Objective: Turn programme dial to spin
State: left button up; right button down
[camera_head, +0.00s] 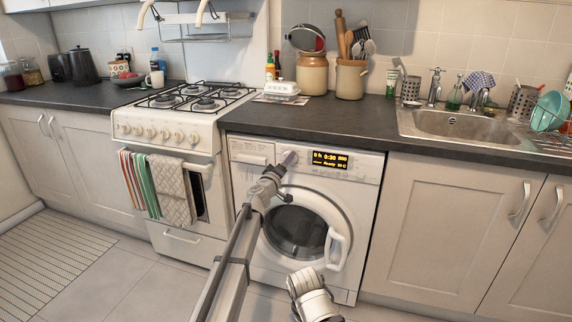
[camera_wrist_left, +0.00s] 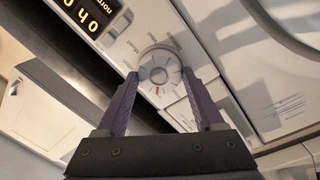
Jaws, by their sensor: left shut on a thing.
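The white washing machine (camera_head: 345,170) stands under the counter with its round door closed. The programme dial (camera_wrist_left: 160,67) shows in the left wrist view as a round white knob with a red mark at its lower edge in that picture. Small words are printed around it, some too blurred to read. My left gripper (camera_head: 288,158) is at the machine's top panel, its two dark fingers on either side of the dial in the wrist view (camera_wrist_left: 158,88), shut on it. In the head view the gripper hides the dial.
The detergent drawer (camera_head: 252,151) is left of the dial. The door handle (camera_head: 336,249) sticks out below. A cooker (camera_head: 170,150) with hanging towels stands at left, and cupboards (camera_head: 450,222) at right. The tiled floor in front is clear.

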pick_arm(q)
jog(key=shift+d+f+n+t+y, duration=0.15)
jog(key=shift+n+y, duration=0.3)
jog(key=shift+n, duration=3.65)
jog(key=shift+n+t+y, duration=0.25)
jog(key=shift+n+y, duration=0.2)
jog(key=shift+n, duration=3.65)
jog(key=o, duration=1.4)
jog(key=shift+c, duration=0.2)
jog(key=shift+s, duration=0.15)
jog(key=b+v, duration=0.1)
jog(key=v, duration=0.6)
jog(key=shift+s, duration=0.3)
